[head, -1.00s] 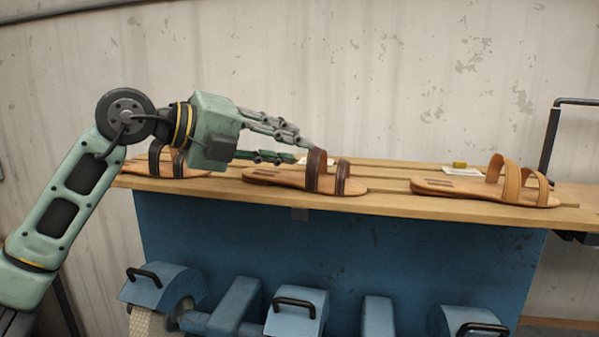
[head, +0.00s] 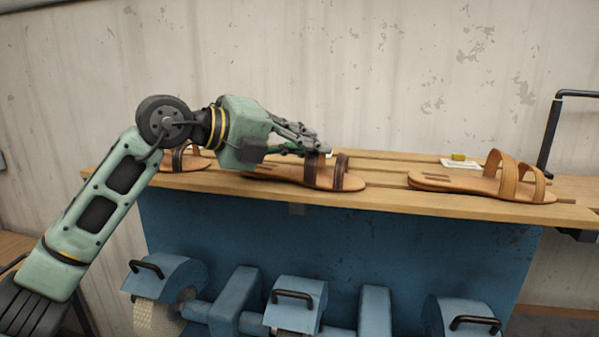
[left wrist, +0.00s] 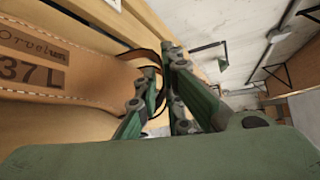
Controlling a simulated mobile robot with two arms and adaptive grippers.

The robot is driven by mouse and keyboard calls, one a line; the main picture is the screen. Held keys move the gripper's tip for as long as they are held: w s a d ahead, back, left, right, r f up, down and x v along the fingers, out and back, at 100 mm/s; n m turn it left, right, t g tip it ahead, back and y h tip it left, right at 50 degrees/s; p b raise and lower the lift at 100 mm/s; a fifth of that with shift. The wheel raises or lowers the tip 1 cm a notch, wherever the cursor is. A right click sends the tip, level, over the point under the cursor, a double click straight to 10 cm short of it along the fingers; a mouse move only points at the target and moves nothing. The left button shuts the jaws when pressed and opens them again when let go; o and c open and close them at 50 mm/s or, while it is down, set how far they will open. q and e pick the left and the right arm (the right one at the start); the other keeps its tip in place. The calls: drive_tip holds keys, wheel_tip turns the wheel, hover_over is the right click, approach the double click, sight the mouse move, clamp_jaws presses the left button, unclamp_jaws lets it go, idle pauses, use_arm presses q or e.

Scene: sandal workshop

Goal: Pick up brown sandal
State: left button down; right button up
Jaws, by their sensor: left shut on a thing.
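The brown sandal (head: 345,182) lies on the wooden slatted shelf (head: 390,199) in the middle of the head view. It has a tan sole and two dark brown straps. My left gripper (head: 322,152) is at its straps, shut on one of them from above and the left. In the left wrist view, the sole (left wrist: 85,68) is stamped "37 L", and the fingers (left wrist: 163,75) close around a dark strap. The fingers hide part of the strap. The sole appears to rest on the shelf. My right gripper is not in view.
A light tan sandal (head: 455,185) lies to the right on the shelf. A black-strapped sandal (head: 188,161) lies to the left, partly behind my arm. A yellow item (head: 458,156) sits on a card behind. Blue machinery (head: 296,305) with handles stands below the shelf.

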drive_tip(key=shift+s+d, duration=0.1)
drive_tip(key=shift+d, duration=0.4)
use_arm(q)
drive_tip(key=shift+r+b, duration=0.35)
drive_tip(key=shift+r, duration=0.2)
drive_tip(key=r, duration=0.1)
drive_tip(key=d+r+b, duration=0.1)
drive_tip(key=r, duration=0.1)
drive_tip(key=shift+r, duration=0.2)
drive_tip(key=d+r+b, duration=0.2)
drive_tip(key=d+r, duration=0.4)
drive_tip(key=d, duration=0.4)
drive_tip(key=shift+w+d+r, duration=0.25)
drive_tip(key=shift+d+r, duration=0.05)
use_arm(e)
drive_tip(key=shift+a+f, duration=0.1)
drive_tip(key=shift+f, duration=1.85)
use_arm(q)
drive_tip(key=c, duration=2.5)
unclamp_jaws()
drive_tip(key=shift+r, duration=0.1)
clamp_jaws()
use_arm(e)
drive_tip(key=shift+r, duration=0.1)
